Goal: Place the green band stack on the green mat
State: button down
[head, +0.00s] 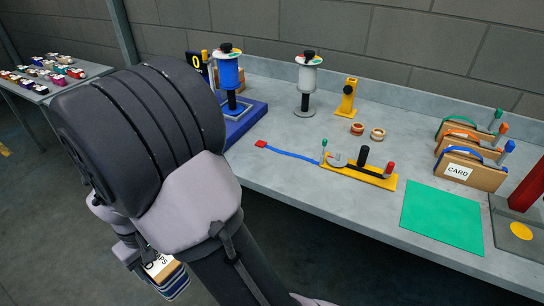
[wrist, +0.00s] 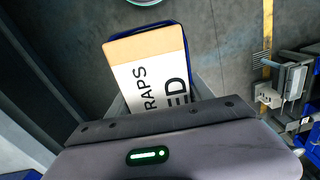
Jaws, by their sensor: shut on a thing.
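The green band stack (head: 472,124) is the rearmost of the banded card stacks at the right of the bench and stands on edge with a green band. The green mat (head: 442,218) lies flat and bare near the front edge. My gripper (head: 138,262) is low at the left, off the bench and far from both. It is shut on what looks like a tan-and-blue pack (head: 160,266) with a white label. The pack shows in the wrist view (wrist: 150,65) with part of its lettering. The fingertips are hidden there.
Orange (head: 462,139) and blue-banded (head: 468,167) stacks stand in front of the green one. A yellow fixture (head: 372,179) with knobs is left of the mat. A grey plate with a red block (head: 528,190) is to its right. Two spools and a yellow stand are further back.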

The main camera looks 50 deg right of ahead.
aim_at(442, 213)
jog(key=k+z, duration=0.45)
jog(key=k+l+z, duration=0.2)
jog(key=k+z, duration=0.25)
jog(key=k, duration=0.1)
